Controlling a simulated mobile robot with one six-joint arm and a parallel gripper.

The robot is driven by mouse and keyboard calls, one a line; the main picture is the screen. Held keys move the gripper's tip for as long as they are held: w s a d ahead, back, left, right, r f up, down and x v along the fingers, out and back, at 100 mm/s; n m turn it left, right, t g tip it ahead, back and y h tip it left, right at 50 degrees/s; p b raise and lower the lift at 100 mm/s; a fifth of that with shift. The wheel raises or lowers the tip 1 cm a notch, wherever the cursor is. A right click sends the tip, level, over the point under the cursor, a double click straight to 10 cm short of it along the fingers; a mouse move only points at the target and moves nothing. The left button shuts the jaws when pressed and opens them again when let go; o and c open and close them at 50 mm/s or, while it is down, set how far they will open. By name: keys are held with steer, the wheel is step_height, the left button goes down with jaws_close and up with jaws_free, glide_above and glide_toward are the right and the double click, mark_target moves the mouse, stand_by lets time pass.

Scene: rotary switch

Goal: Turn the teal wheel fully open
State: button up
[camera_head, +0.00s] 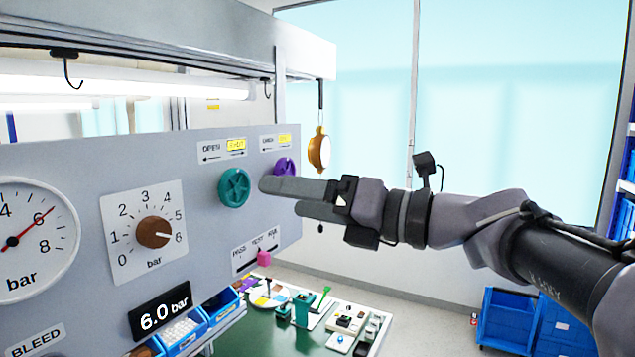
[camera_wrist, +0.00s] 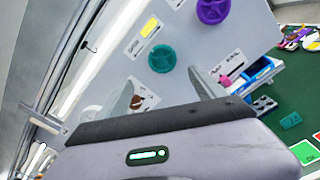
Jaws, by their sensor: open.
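The teal wheel (camera_head: 234,187) is a round spoked handwheel on the grey upright panel, below a label that reads OPEN, with a yellow tag and a double-headed arrow. It also shows whole in the wrist view (camera_wrist: 162,57). My gripper (camera_head: 281,197) is open and empty. It points left toward the panel, to the right of the teal wheel in the head view. The near finger's tip looks close to the wheel's right side, with a gap in the picture. The distance in depth is hard to judge. How far the wheel is turned cannot be told.
A purple wheel (camera_head: 284,166) sits right of the teal one, partly behind my gripper. A brown knob (camera_head: 153,232), a pressure gauge (camera_head: 30,240), a 6.0 bar display (camera_head: 161,311) and a pink slider (camera_head: 264,258) share the panel. A yellow-rimmed disc (camera_head: 319,150) hangs at its right.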

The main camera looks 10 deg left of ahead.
mark_target(238, 189)
steer(key=p+x, duration=0.1)
steer(key=x, duration=0.8)
steer(key=shift+w+d, duration=0.1)
steer(key=shift+w, duration=0.1)
steer(key=shift+w+f, duration=0.1)
steer(key=shift+w, duration=0.15)
steer(key=c, duration=1.4)
steer(key=shift+o, duration=0.2)
